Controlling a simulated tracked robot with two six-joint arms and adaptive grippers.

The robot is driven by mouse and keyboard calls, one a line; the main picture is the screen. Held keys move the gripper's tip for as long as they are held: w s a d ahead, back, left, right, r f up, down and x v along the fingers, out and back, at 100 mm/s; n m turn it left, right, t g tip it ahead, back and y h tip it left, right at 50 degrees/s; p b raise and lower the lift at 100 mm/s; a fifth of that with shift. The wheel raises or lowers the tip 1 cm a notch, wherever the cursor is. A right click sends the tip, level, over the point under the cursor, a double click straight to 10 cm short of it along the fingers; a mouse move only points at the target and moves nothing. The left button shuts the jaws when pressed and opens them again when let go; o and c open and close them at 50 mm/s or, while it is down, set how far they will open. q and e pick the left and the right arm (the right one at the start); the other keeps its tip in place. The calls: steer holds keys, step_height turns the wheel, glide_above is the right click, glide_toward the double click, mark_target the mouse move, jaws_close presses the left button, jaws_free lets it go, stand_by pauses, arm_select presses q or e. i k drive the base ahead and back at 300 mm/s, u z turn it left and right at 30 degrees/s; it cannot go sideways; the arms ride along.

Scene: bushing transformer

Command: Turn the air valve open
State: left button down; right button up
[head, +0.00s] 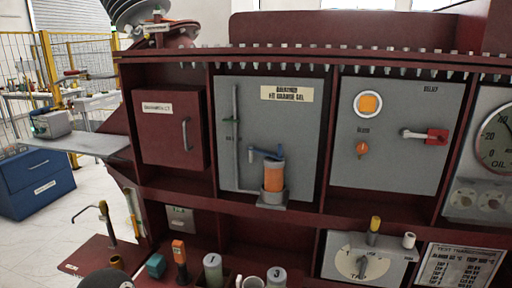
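Two valve-like handles show in the head view, and I cannot tell which is the air valve. A blue lever (266,153) sits above an orange-filled cylinder (273,178) on the grey panel labelled as silica gel, beside a thin vertical grey pipe (236,135). A grey lever with a red block (426,135) lies roughly level on the relay panel (390,175) to the right. Neither of my grippers is in view.
A dark red cabinet door (168,128) is shut at the left. Below, a shelf holds numbered cylinders (213,268) and a grey box with a round dial (356,262). A gauge (497,138) is at the right edge. A blue drawer unit (36,184) stands far left.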

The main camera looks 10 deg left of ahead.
mark_target(231, 120)
steer(key=u, duration=0.05)
steer(key=k, duration=0.5)
steer(key=u, duration=1.1)
steer(key=i, duration=0.75)
steer(key=z, duration=0.85)
